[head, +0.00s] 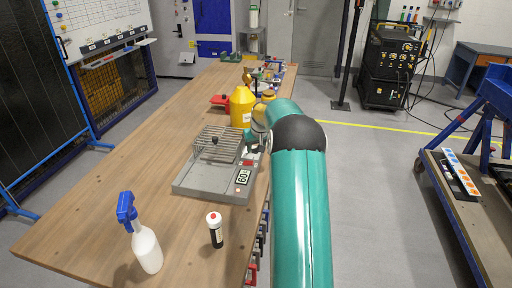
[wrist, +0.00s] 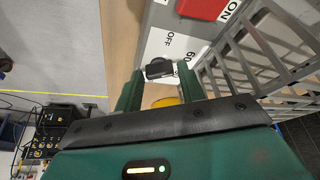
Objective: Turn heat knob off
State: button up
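The heat knob (wrist: 159,68) is black and shows in the wrist view, on the grey jig's panel near the printed "OFF" and "60". My gripper (wrist: 160,82) is open, with its two green fingers apart and the knob between or just beyond their tips. I cannot tell whether either finger touches it. In the head view the grey jig (head: 205,187) with its wire cage stands on the wooden bench, and my green arm reaches to its far right side. The knob is not clear in the head view, and my fingertips there are small and partly hidden by the arm.
A red switch (wrist: 203,8) marked "ON" is beside the knob's panel. The wire cage (wrist: 265,60) is close to my right finger. A yellow bottle (head: 241,107) stands behind the jig; a spray bottle (head: 146,248) and a small dark bottle (head: 216,232) stand in front.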

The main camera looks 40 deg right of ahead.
jog(key=c, duration=0.6)
jog(key=shift+d+n, duration=0.1)
jog(key=shift+n, duration=0.3)
jog(key=n+y, duration=0.2)
jog(key=n, duration=0.2)
jog(key=shift+d, duration=0.1)
jog(key=n+y, duration=0.1)
jog(key=n, duration=0.2)
jog(key=n+y, duration=0.1)
jog(key=n, duration=0.3)
jog(key=shift+d+g, duration=0.15)
jog(key=shift+g, duration=0.15)
jog(key=shift+y, duration=0.3)
jog(key=o, duration=1)
